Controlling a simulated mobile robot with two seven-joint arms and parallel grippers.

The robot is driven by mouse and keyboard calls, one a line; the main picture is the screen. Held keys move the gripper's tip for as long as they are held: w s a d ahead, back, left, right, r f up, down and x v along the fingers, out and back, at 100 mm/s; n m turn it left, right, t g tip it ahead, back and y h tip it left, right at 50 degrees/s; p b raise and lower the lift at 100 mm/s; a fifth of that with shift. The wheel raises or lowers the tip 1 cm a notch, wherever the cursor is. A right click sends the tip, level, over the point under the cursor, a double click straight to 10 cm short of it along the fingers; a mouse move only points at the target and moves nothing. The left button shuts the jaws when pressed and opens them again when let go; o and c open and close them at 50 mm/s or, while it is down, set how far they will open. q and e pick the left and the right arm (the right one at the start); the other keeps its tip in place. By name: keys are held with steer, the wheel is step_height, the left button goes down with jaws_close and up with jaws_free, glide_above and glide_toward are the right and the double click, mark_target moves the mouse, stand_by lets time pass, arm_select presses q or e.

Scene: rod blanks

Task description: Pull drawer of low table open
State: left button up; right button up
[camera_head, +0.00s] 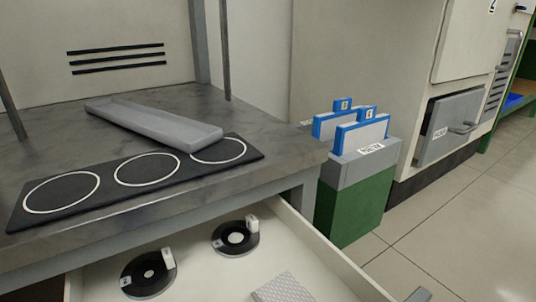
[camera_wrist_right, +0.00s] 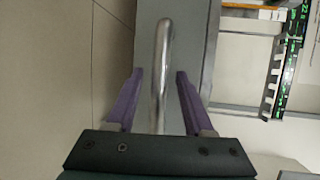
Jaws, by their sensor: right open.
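The low table (camera_head: 262,170) has a grey stone-like top. Its drawer (camera_head: 335,262) stands open at the bottom of the head view, with its pale interior showing. In the right wrist view, a metal bar handle (camera_wrist_right: 161,60) runs between the two purple fingers of my right gripper (camera_wrist_right: 160,74). The fingers are open, one on each side of the bar, with gaps visible on both sides. A grey panel (camera_wrist_right: 203,30) lies behind the handle. My left gripper is not in view.
Two dark discs (camera_head: 148,273) (camera_head: 235,238) and a grey block (camera_head: 286,290) lie in the drawer. A grey tray (camera_head: 155,124) and a black mat with three rings (camera_head: 110,197) are on the tabletop. A green bin (camera_head: 350,207) stands close beside the drawer. Tiled floor (camera_head: 450,230) is clear at right.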

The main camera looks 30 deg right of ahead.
steer(key=p+v, duration=0.2)
steer(key=v, duration=0.8)
steer(key=shift+r, duration=0.1)
steer(key=w+a+r+n+g+h+p, duration=0.1)
steer(key=w+a+r+n+g+p, duration=0.2)
steer(key=r+p, duration=1)
steer(key=w+r+n+g+p, duration=0.1)
steer(key=w+r+n+p, duration=0.4)
steer(key=r+p, duration=0.75)
steer(key=w+a+r+n+g+h+p, duration=0.15)
steer(key=w+r+p, duration=0.35)
steer(key=r+p, duration=0.8)
steer(key=s+d+r+n+g+h+p, duration=0.1)
steer(key=d+r+n+g+h+p, duration=0.2)
steer(key=r+p, duration=1.4)
steer(key=s+d+r+n+g+h+p, duration=0.15)
steer(key=d+r+n+p, duration=0.35)
steer(key=r+p, duration=1.2)
step_height(320, 180, up, 39)
steer(key=m+g+p, duration=0.1)
steer(key=p, duration=3)
steer(key=shift+s+d, duration=0.2)
steer(key=shift+d, duration=0.15)
